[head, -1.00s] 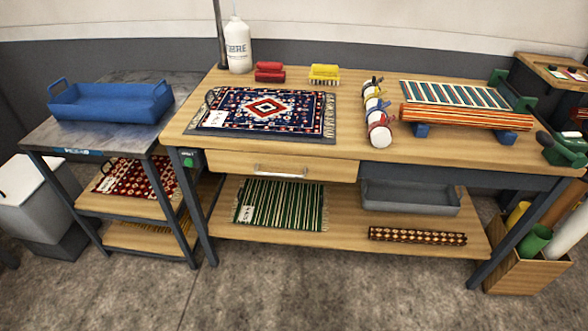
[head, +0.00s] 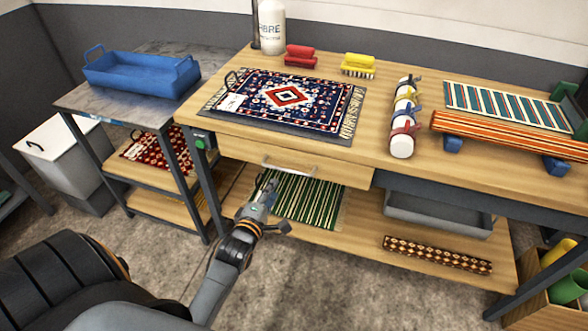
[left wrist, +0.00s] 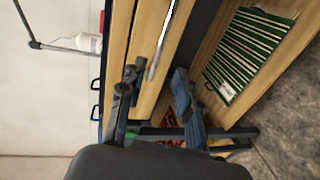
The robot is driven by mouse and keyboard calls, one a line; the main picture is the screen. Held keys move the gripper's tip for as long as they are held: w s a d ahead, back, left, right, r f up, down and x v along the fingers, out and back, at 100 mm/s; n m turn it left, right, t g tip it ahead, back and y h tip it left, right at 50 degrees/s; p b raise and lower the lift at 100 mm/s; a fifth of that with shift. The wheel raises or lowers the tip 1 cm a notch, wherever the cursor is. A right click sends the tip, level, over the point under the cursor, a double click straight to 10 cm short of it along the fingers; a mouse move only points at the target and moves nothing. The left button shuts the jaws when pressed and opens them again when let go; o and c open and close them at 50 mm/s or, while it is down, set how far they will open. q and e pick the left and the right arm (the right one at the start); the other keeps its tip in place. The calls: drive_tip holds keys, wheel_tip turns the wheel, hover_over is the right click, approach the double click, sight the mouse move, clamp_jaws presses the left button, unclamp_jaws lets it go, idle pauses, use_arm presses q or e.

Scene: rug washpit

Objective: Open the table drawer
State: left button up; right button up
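The table drawer (head: 342,177) has a light wooden front under the left part of the tabletop and looks shut. Its silver bar handle (head: 292,166) runs along the front. My left gripper (head: 268,184) is open, in front of the drawer and just below the handle's left end. In the left wrist view, the handle (left wrist: 161,40) lies between the two spread fingers of my left gripper (left wrist: 158,88), and no grip on it shows. How far the fingertips are from the handle is hard to tell. My right gripper is not in view.
A rug (head: 288,98) lies on the tabletop (head: 375,140) above the drawer. The shelf below holds a green striped rug (head: 310,200) and a grey tray (head: 435,215). A metal side table (head: 125,110) with a blue tray (head: 140,76) stands at left. The front floor is clear.

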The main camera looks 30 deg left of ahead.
sight(286, 169)
use_arm(q)
drive_tip(key=x, duration=1.2)
drive_tip(key=shift+d+f, duration=0.1)
drive_tip(key=shift+d, duration=0.05)
clamp_jaws()
